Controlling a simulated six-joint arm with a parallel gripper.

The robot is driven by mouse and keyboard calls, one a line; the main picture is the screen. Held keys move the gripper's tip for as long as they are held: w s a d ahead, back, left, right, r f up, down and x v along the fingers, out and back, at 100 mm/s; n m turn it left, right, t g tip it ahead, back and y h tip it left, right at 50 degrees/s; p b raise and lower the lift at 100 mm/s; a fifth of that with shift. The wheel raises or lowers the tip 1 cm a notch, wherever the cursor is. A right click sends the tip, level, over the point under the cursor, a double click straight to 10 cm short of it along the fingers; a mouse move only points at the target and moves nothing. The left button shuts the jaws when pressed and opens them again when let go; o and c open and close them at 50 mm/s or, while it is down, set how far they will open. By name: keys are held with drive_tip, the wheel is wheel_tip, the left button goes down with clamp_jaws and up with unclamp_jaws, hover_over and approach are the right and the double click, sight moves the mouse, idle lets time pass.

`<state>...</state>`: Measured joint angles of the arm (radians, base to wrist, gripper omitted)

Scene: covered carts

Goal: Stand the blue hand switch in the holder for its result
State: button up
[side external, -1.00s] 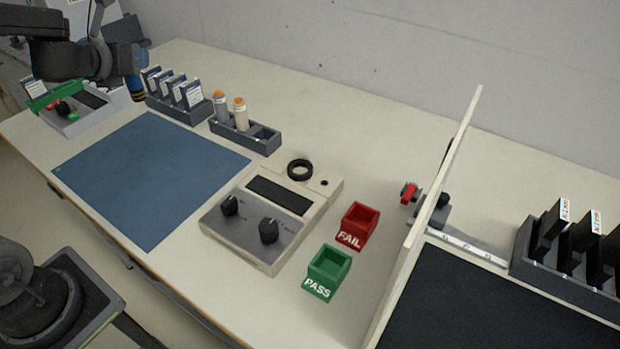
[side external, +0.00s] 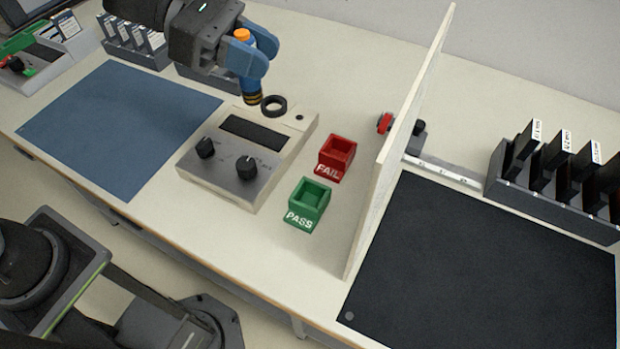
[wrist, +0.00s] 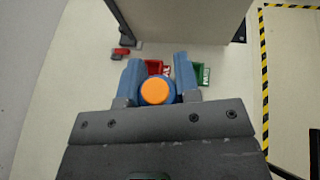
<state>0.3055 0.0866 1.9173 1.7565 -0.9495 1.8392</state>
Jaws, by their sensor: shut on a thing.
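The blue hand switch (side external: 252,88) has an orange button on top and a dark, yellow-banded lower end. My gripper (side external: 252,62) is shut on it and holds it upright, beside the black ring on the tester's back-left part; whether its lower end touches anything is unclear. In the wrist view the orange button (wrist: 157,91) shows between the blue fingers. The red FAIL holder (side external: 337,157) and the green PASS holder (side external: 309,203) stand right of the tester, both apparently empty. The tester (side external: 246,160) has a dark display with no readable result.
A pale upright partition (side external: 402,140) stands right of the holders. Beyond it are a black mat (side external: 490,260) and a rack of black items (side external: 560,180). A blue mat (side external: 118,130) lies left. My arm partly covers the rear rack (side external: 205,80). Bare table lies in front of the tester.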

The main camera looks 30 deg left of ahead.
wheel_tip(320, 180, down, 5)
drive_tip(key=shift+r, duration=0.1)
drive_tip(key=shift+s+d+f, duration=0.5)
drive_tip(key=shift+d+f, duration=1.3)
drive_tip(key=shift+f, duration=0.05)
drive_tip(key=shift+s+d+f, duration=0.55)
drive_tip(key=shift+d+f, duration=1.3)
drive_tip(key=shift+f, duration=0.05)
drive_tip(key=shift+s+d+f, duration=0.5)
drive_tip(key=shift+d+f, duration=1.3)
drive_tip(key=shift+f, duration=0.05)
drive_tip(key=shift+f, duration=0.1)
drive_tip(key=o, duration=1)
